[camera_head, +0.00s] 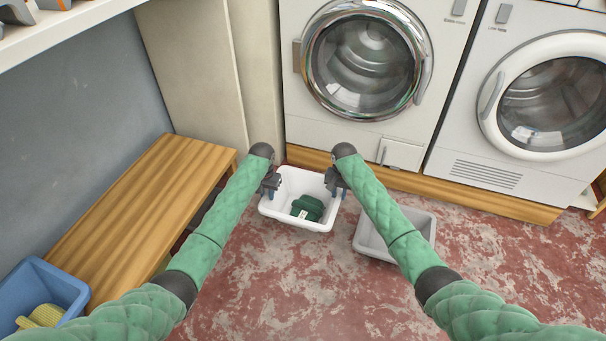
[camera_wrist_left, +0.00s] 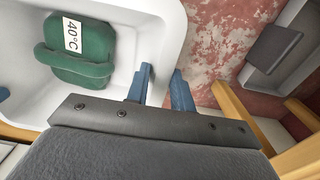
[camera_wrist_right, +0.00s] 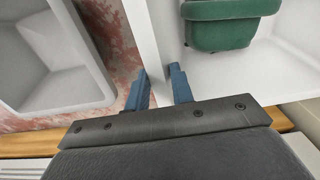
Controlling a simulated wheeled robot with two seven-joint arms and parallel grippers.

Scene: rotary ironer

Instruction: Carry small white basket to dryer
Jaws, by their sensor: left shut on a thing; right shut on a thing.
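The small white basket (camera_head: 297,222) is held between my two grippers, in front of the left machine. A folded dark green cloth (camera_head: 307,207) with a white label lies in it; the label reads 40°C in the left wrist view (camera_wrist_left: 72,36). My left gripper (camera_head: 270,186) is shut on the basket's left rim, with one blue finger on each side of the wall. My right gripper (camera_head: 335,184) is shut on the right rim in the same way. The dryer is likely the right-hand machine (camera_head: 500,165), with a white-rimmed round door and a lower grille; its label is too small to read surely.
A grey basket (camera_head: 365,240) stands on the floor just right of the white one. A wooden bench (camera_head: 130,205) runs along the left, with a blue bin (camera_head: 75,292) at its near end. The left machine (camera_head: 310,135) has a chrome door. Red floor (camera_head: 480,240) is free at right.

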